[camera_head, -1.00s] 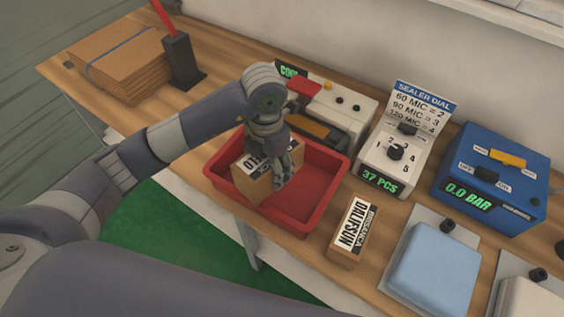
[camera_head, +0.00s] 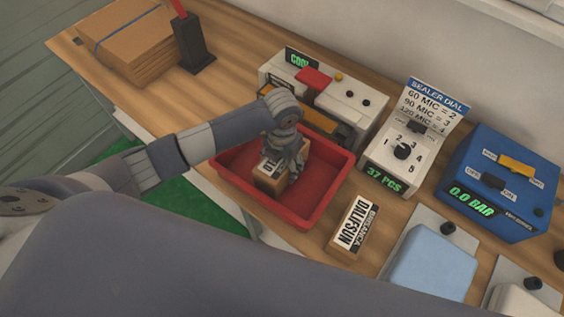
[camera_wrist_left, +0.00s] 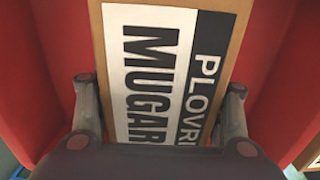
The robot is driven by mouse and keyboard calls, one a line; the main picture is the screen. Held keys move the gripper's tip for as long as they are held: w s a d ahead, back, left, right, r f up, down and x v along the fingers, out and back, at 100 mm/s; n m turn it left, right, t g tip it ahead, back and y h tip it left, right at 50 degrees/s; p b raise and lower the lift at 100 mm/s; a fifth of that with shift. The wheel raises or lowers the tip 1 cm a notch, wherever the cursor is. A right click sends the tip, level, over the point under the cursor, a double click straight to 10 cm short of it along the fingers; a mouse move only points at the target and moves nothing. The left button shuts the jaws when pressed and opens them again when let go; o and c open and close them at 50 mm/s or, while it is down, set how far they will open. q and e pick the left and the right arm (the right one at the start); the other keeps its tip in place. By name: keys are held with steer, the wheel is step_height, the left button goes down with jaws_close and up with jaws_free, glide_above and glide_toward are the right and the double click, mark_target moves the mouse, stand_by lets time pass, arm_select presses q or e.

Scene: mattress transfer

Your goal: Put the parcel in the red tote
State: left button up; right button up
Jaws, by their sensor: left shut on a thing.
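The red tote (camera_head: 318,211) stands on the wooden bench near its front edge. The parcel (camera_head: 268,181), a brown box with a black and white label, is inside the tote walls, toward the left side. My left gripper (camera_head: 280,160) is shut on the parcel from above. In the left wrist view the parcel (camera_wrist_left: 165,70) lies between the two fingers, with "PLOVR..." and "MUGAR..." on its label and red tote walls (camera_wrist_left: 275,75) on both sides. I cannot tell whether the parcel touches the tote floor. My right gripper is not in view.
A second box (camera_head: 353,228) labelled "DALIFSUN" lies right of the tote. Behind are a sealer (camera_head: 345,95), a white dial unit (camera_head: 400,160) and a blue device (camera_head: 500,180). Flat cardboard (camera_head: 125,45) is stacked far left. A blue pad (camera_head: 435,260) is at front right.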

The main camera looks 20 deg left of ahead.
arm_select(q)
steer(key=shift+f, duration=0.4)
steer(key=o, duration=1.4)
steer(key=shift+r, duration=0.1)
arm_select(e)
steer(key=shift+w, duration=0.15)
